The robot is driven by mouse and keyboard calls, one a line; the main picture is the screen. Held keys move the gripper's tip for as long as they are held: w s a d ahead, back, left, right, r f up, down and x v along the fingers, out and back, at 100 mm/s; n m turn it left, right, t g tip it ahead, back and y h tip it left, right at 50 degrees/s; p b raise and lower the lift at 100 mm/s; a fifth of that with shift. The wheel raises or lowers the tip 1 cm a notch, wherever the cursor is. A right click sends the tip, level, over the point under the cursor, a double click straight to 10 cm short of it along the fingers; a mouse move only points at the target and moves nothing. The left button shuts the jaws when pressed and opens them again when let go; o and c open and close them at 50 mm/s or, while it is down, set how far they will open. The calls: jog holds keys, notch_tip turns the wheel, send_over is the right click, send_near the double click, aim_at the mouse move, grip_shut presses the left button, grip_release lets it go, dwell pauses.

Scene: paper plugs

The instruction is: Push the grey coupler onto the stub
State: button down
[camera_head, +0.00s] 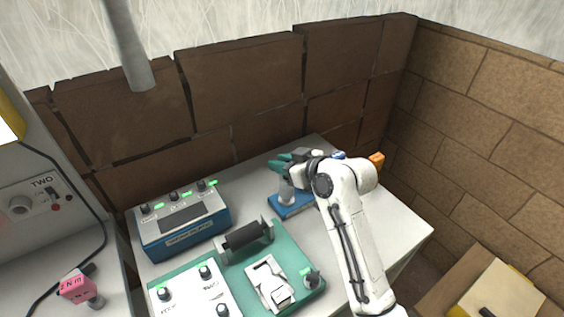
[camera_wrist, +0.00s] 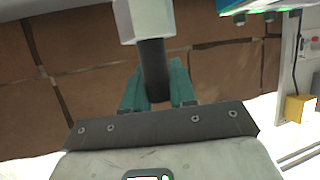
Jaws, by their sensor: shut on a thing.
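My gripper (camera_head: 280,163) has teal fingers and is over the far part of the table in the head view. In the wrist view its fingers (camera_wrist: 158,85) are closed around a dark cylinder (camera_wrist: 153,70). A pale grey, faceted piece (camera_wrist: 145,20) joins that cylinder, which looks like the grey coupler. In the head view a small grey part shows under the fingers, above a blue base (camera_head: 290,204); I cannot tell if they touch. A round grey port (camera_head: 20,206) is on the panel marked TWO at the left; I cannot tell if it is the stub.
A blue box with green lights (camera_head: 180,225) stands at the table's left. A teal tray (camera_head: 300,262) holds a dark roller (camera_head: 247,236) and knobbed units. A grey pipe (camera_head: 130,50) hangs at the upper left. A pink block (camera_head: 78,287) is at the lower left. Brick walls close the back and right.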

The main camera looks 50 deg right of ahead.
jog(key=shift+f+b, duration=0.8)
jog(key=shift+f, duration=0.4)
jog(key=c, duration=0.8)
grip_release()
jog(key=shift+c, duration=0.2)
jog(key=shift+s, duration=0.15)
jog(key=b+v, duration=0.1)
jog(key=v, duration=0.9)
jog(key=shift+s+r, duration=0.2)
jog(key=shift+s, duration=0.05)
